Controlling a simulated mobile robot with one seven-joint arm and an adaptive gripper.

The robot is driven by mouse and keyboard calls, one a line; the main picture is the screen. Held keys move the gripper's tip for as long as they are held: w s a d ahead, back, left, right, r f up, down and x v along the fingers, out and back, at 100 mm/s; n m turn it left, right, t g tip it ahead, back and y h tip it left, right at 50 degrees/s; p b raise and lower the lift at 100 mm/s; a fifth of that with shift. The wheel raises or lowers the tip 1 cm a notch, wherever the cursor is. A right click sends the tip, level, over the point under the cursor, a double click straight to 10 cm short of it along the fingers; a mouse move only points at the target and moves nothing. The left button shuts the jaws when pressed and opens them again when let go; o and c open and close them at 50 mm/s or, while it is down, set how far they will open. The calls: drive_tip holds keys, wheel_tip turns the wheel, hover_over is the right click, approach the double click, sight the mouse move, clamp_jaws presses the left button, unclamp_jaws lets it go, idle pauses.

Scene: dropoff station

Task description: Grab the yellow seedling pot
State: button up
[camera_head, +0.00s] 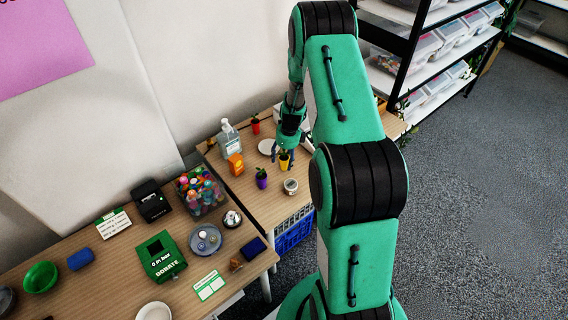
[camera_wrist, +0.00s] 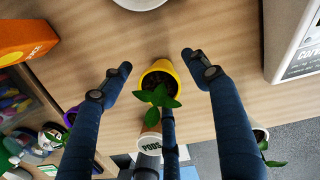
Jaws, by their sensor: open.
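The yellow seedling pot (camera_head: 284,162) stands on the far wooden table in the head view, with a small green plant in it. In the wrist view the yellow pot (camera_wrist: 158,74) is seen from above, dark soil and green leaves showing. My gripper (camera_head: 281,156) is at the pot in the head view. In the wrist view my gripper (camera_wrist: 158,72) is open, with one blue finger on each side of the pot and a gap to each. Part of the plant lies in front of a dark finger-like bar. The gripper holds nothing.
Close by are a purple pot (camera_head: 262,178), a white cup (camera_head: 290,186) marked PODS (camera_wrist: 150,143), an orange box (camera_head: 235,164), a white plate (camera_head: 267,147), a red pot (camera_head: 255,124) and a sanitizer bottle (camera_head: 229,137). A white box (camera_wrist: 292,42) stands at the right in the wrist view.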

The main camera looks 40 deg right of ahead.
sight(284, 157)
idle(0.5)
drive_tip(key=c, duration=1.3)
drive_tip(key=shift+r+p, duration=0.85)
drive_tip(key=shift+r, duration=4.15)
